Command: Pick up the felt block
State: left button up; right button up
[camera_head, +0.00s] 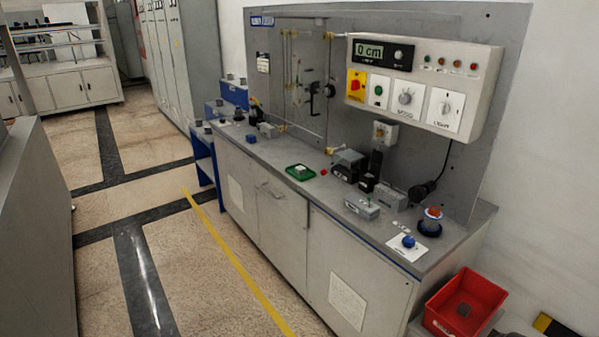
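I cannot tell for sure which object is the felt block. A small pale block (300,168) lies in a green tray (312,177) on the bench top. A small dark grey block (463,310) lies inside the red bin (445,328) at the lower right. Several grey blocks and boxes also stand on the bench, such as the grey box (362,207) near its front edge. Neither of my grippers is in view.
A long grey bench (262,205) with cabinets runs along the wall. A control panel (425,85) hangs above it. A blue knob on a white card (408,242) and a red-topped device (431,222) sit at its right end. The tiled floor (185,265) in front is clear.

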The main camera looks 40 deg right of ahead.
aim_at(301, 170)
jog(key=i+z, duration=0.45)
jog(key=i, duration=1.45)
jog(key=i+z, duration=0.4)
jog(key=i+j+z, duration=0.25)
jog(key=z, duration=0.2)
jog(key=i+j+z, duration=0.4)
jog(key=i+l, duration=0.05)
jog(key=l, duration=0.05)
